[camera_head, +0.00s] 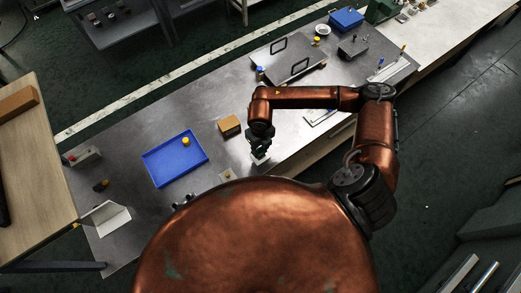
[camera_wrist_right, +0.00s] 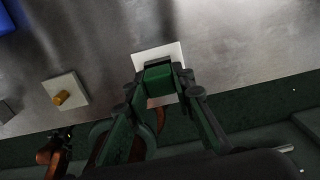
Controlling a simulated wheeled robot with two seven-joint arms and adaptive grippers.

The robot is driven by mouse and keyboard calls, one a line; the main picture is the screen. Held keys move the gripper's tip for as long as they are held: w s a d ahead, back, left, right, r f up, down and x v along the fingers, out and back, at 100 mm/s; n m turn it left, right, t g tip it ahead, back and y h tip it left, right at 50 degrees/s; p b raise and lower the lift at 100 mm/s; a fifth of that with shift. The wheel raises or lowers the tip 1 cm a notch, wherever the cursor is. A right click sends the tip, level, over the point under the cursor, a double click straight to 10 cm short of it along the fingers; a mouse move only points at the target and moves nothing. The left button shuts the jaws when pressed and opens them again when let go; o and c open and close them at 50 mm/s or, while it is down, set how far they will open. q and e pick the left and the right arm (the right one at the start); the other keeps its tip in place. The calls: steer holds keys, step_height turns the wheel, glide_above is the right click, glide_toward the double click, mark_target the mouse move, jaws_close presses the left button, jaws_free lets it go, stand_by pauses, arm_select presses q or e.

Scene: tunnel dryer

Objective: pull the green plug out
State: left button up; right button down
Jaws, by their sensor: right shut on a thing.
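The green plug (camera_wrist_right: 158,77) is a small block between the fingertips of my right gripper (camera_wrist_right: 160,84) in the right wrist view. The gripper is shut on it. The plug is over a white square plate (camera_wrist_right: 147,53) on the metal bench; I cannot tell whether it is seated or lifted. In the head view my right gripper (camera_head: 260,147) points down at the bench's near edge, with the white plate (camera_head: 261,159) just below it and the plug hidden.
A pale plate with a yellow plug (camera_wrist_right: 60,98) lies left of the white plate. On the metal bench (camera_head: 125,200) are a blue tray (camera_head: 165,168) with a yellow piece, a brown box (camera_head: 229,126) and a handled metal panel (camera_head: 285,58).

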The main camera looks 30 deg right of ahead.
mark_target(260, 150)
steer(key=shift+r, duration=0.5)
stand_by(0.6)
steer(key=shift+r+p, duration=0.6)
steer(key=shift+r, duration=0.15)
steer(key=shift+r, duration=0.1)
steer(key=shift+r+p, duration=1.15)
steer(key=shift+r, duration=1)
